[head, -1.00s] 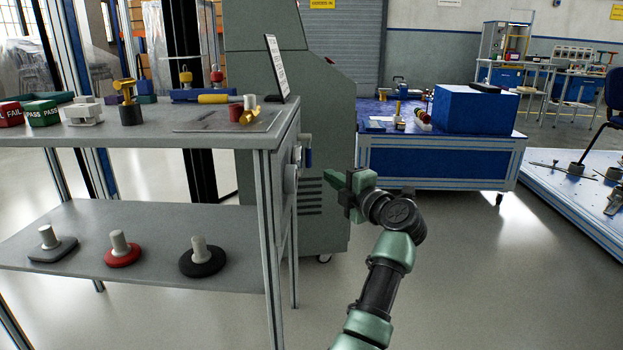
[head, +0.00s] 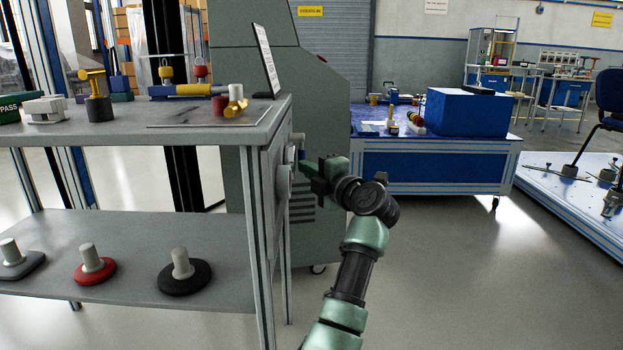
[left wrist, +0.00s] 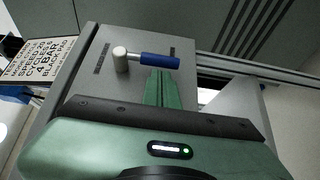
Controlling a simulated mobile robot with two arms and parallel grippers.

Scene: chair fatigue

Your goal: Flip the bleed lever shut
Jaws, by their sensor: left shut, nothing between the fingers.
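The bleed lever is on the grey side panel of the bench. In the left wrist view its blue handle (left wrist: 160,61) points right from a pale round knob (left wrist: 121,59), lying nearly level in the picture. In the head view the lever (head: 301,146) is small, at the bench's right end. My left gripper (head: 306,171) is shut and empty, just below the lever in the head view. In the left wrist view its green fingertips (left wrist: 160,74) are right under the blue handle; I cannot tell whether they touch it. My right gripper is not in view.
A sign (left wrist: 40,45) stands at the left of the wrist view. The grey bench (head: 100,133) carries a yellow-and-blue tool and small parts; its lower shelf (head: 130,225) holds several weighted discs. A grey machine (head: 325,110) stands behind. Open floor (head: 440,270) lies to the right.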

